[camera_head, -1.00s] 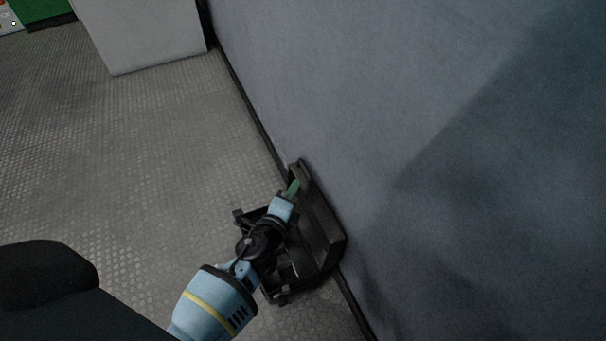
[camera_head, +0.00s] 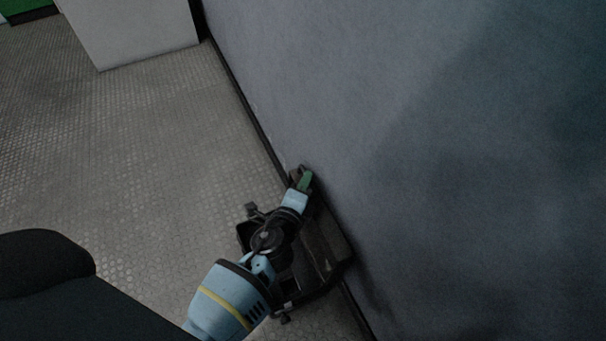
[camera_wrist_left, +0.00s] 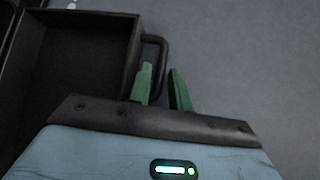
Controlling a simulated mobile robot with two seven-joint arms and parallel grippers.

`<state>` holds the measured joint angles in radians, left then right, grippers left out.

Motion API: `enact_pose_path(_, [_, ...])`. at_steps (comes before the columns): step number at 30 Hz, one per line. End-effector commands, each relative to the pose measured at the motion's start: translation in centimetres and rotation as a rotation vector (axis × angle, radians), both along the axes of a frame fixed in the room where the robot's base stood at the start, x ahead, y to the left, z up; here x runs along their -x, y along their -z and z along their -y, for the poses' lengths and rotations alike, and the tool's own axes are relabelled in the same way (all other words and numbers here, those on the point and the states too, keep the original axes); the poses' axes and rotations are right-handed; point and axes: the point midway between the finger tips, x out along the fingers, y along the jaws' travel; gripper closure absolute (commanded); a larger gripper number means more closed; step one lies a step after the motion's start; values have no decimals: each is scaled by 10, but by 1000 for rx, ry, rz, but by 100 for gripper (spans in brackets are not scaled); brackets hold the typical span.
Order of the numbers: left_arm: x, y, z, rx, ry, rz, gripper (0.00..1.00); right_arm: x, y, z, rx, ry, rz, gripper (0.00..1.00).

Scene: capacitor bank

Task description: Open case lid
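The black case (camera_head: 243,238) sits on the floor against the wall, largely covered by my left arm. Its lid (camera_head: 328,240) is raised on the wall side, so the case stands open. In the left wrist view a hollow black box part of the case (camera_wrist_left: 80,65) fills the upper left, with a dark looped handle (camera_wrist_left: 155,42) on its right side. My left gripper (camera_head: 305,180) is at the lid's far end, near the wall. Its green fingers (camera_wrist_left: 160,72) are apart, close to the handle; I cannot tell whether they touch it. My right gripper is out of view.
The grey-blue wall (camera_head: 420,150) rises right beside the case, close to my left gripper. A pale cabinet (camera_head: 130,30) stands at the upper left. The textured floor (camera_head: 130,150) left of the case is clear.

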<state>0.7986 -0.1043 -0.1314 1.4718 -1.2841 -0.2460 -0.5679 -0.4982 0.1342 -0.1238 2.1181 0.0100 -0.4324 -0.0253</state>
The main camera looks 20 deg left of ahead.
Motion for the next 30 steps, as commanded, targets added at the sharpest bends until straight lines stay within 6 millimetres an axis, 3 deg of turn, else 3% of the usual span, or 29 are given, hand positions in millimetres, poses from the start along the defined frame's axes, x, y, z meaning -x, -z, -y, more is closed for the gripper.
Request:
enact_pose_path(11, [-1, 1, 3, 0, 0, 0, 80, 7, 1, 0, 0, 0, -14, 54])
enact_pose_path(16, [-1, 1, 3, 0, 0, 0, 100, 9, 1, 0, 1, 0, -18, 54])
enact_pose_path(26, [-1, 1, 2, 0, 0, 1, 100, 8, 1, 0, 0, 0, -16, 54])
enact_pose_path(30, [-1, 1, -8, -2, 0, 0, 100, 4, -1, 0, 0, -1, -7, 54])
